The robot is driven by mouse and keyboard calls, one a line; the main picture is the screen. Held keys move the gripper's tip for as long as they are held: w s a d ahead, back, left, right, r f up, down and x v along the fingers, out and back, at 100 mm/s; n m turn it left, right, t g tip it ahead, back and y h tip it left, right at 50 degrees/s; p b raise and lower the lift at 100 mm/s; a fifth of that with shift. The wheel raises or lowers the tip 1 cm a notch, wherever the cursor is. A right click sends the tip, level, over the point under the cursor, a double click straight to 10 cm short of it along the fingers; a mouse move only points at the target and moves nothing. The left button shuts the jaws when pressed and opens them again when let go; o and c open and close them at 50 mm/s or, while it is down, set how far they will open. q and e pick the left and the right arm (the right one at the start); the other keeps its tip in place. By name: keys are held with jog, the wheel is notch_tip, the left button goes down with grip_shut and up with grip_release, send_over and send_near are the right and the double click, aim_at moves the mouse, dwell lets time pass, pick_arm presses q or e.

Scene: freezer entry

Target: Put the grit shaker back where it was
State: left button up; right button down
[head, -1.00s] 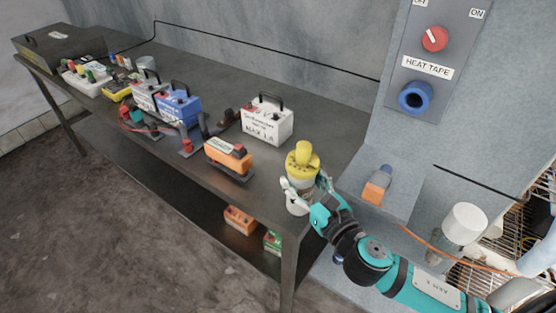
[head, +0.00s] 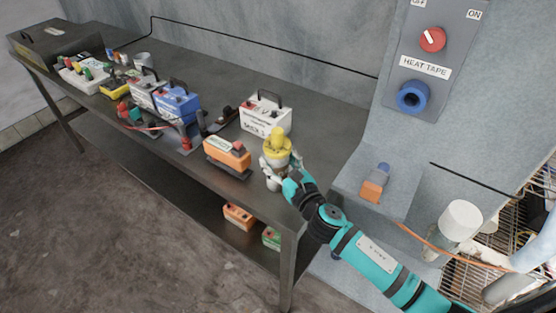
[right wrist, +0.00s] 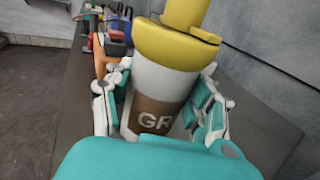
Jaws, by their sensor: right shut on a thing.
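The grit shaker (head: 277,148) has a yellow top and a white body with a brown label reading "GR". My right gripper (head: 278,174) is shut around its body, at the right end of the dark table. In the right wrist view the shaker (right wrist: 160,85) stands upright between both fingers of the gripper (right wrist: 162,110). I cannot tell whether its base touches the tabletop. My left gripper is not in view.
An orange device (head: 227,152) lies left of the shaker, and a white case (head: 266,114) stands behind it. Further left are a blue case (head: 178,103) and several other tools. The table (head: 325,145) has bare room right of the shaker. A wall ledge (head: 395,202) holds an orange-and-blue item (head: 374,185).

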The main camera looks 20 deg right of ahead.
jog(key=shift+r, duration=0.1)
jog(key=shift+c, duration=2.2)
grip_release()
